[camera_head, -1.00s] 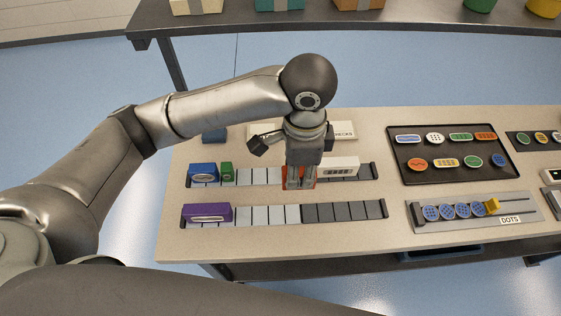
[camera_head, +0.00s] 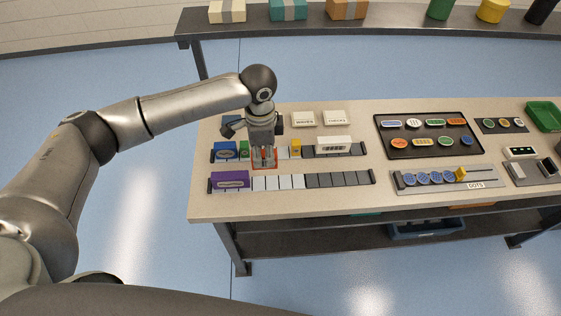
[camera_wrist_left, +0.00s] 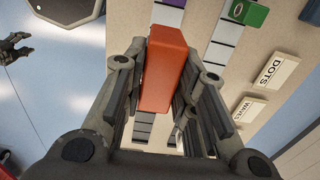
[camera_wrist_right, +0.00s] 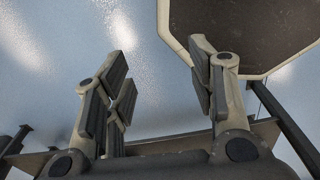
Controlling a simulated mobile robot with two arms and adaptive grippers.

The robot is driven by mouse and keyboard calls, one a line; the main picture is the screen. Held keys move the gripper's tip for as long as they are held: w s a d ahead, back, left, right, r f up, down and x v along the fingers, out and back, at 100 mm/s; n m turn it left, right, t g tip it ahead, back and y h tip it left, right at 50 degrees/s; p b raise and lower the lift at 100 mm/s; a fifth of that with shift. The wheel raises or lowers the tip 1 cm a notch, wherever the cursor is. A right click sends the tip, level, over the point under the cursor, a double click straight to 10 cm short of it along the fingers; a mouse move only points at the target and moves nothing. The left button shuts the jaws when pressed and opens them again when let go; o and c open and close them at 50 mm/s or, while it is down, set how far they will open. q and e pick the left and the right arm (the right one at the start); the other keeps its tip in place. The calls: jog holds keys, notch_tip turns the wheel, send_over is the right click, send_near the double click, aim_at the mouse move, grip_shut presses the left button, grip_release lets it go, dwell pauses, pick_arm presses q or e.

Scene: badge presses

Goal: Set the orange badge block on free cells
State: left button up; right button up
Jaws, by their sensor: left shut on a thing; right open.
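The orange badge block (camera_wrist_left: 168,62) is between the fingers of my left gripper (camera_head: 263,160), which is shut on it. In the head view the fingers mostly hide the block; orange edges show around them. It appears in front of the back strip of cells (camera_head: 372,148), between a green block (camera_head: 244,149) and a yellow block (camera_head: 295,149). I cannot tell its height above the strip. The front strip (camera_head: 330,180) has bare light and dark cells right of a purple block (camera_head: 230,180). My right gripper (camera_wrist_right: 160,75) is open and empty, pointing over the floor.
A blue block (camera_head: 225,152) and a white block (camera_head: 333,144) sit on the back strip. A dark tray of badges (camera_head: 470,148) and a DOTS holder (camera_head: 480,186) lie to the right. Label plates (camera_head: 334,118) lie behind the back strip.

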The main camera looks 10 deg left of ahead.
pick_arm(q)
jog(key=shift+w+a+f+b, duration=0.15)
jog(key=shift+w+f+b, duration=0.1)
jog(key=shift+f+b, duration=0.25)
jog(key=shift+w+a+f+b, duration=0.1)
jog(key=shift+w+f+b, duration=0.1)
jog(key=shift+f+b, duration=0.25)
pick_arm(e)
jog(key=w+f+t, duration=0.1)
jog(key=w+f, duration=0.1)
jog(key=w, duration=0.4)
pick_arm(q)
jog(key=shift+f+b, duration=0.7)
jog(key=shift+b, duration=0.3)
notch_tip(320, 180, down, 2)
jog(key=shift+s+f+b, duration=0.1)
jog(key=shift+s+b, duration=0.05)
jog(key=shift+b, duration=0.65)
notch_tip(320, 180, down, 3)
jog(key=shift+r+b, duration=0.1)
jog(key=shift+b, duration=0.35)
jog(key=shift+f, duration=0.7)
pick_arm(e)
jog(key=f, duration=0.2)
jog(key=s+f, duration=0.1)
jog(key=f, duration=0.1)
jog(key=shift+s+a+f, duration=0.1)
jog(key=shift+s+f, duration=0.1)
jog(key=shift+f, duration=0.05)
